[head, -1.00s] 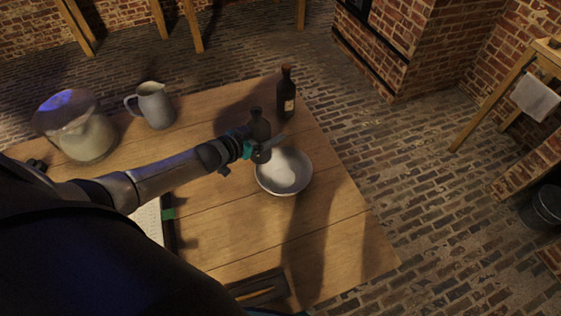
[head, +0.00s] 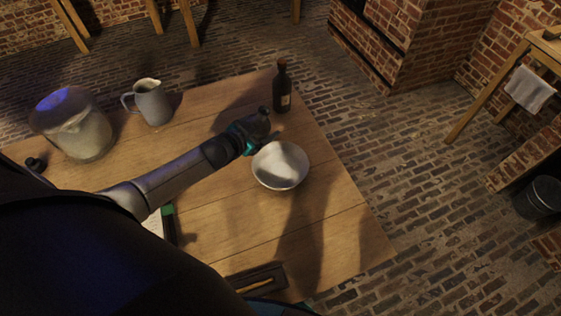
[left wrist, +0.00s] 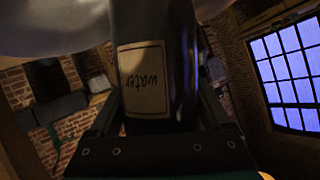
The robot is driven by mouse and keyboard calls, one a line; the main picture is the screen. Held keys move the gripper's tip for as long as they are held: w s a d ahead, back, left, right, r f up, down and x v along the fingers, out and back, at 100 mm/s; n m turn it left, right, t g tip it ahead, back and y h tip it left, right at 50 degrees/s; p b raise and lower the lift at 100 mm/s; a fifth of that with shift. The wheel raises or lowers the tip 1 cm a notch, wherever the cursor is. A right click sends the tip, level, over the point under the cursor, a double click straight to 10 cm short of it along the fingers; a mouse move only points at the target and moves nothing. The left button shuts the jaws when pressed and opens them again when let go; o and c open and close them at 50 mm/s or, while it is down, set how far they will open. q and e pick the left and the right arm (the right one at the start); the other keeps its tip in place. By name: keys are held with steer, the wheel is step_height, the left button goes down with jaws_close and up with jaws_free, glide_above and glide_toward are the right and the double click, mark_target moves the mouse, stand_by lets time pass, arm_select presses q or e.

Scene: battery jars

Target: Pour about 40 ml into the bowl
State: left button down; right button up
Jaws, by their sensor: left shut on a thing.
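My left gripper (head: 256,132) is shut on a dark bottle (head: 259,122) beside the upper left rim of the bowl. In the left wrist view this bottle (left wrist: 183,60) stands between the fingers, and its cream label reads "water", upside down. Its mouth is not clear in either view, and I cannot tell its exact tilt. The white bowl (head: 281,178) sits on the wooden table near its right edge, partly in shadow. I cannot tell whether it holds liquid, and no stream shows. My right gripper is not in view.
Another dark bottle (head: 282,90) with a label stands behind the bowl. A grey jug (head: 153,104) and a large glass jar (head: 78,130) stand at the back left. A dark tray (head: 262,279) lies at the front. The table (head: 335,225) is clear right of the bowl.

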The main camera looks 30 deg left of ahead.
arm_select(q)
steer(key=shift+d+f+m+y+b, duration=0.15)
steer(key=shift+f+m+y+b, duration=0.05)
steer(key=shift+m+y+b, duration=0.65)
steer(key=f+m+y+b, duration=0.1)
steer(key=f+b, duration=0.1)
steer(key=b, duration=0.1)
steer(key=shift+a+f+m, duration=0.15)
steer(key=shift+a+m, duration=0.05)
steer(key=shift+m, duration=0.15)
steer(key=shift+a+f+y+b, duration=0.2)
steer(key=shift+y+b, duration=0.15)
steer(key=shift+b, duration=0.2)
steer(key=shift+a+m+b, duration=0.3)
steer(key=shift+m+b, duration=0.15)
steer(key=shift+m, duration=0.05)
steer(key=shift+a+r+m+y, duration=0.4)
steer(key=shift+m+y, duration=0.2)
steer(key=shift+y, duration=0.1)
steer(key=shift+a+f+m+y+b, duration=0.15)
steer(key=shift+f+m+y+b, duration=0.35)
steer(key=shift+b, duration=0.45)
steer(key=shift+a+f+m+t+y+b, duration=0.45)
steer(key=shift+f+m+b, duration=0.3)
steer(key=shift+b, duration=0.5)
steer(key=shift+a+r+y, duration=0.1)
steer(key=shift+r+y, duration=0.1)
steer(key=shift+y, duration=0.05)
steer(key=shift+m, duration=0.25)
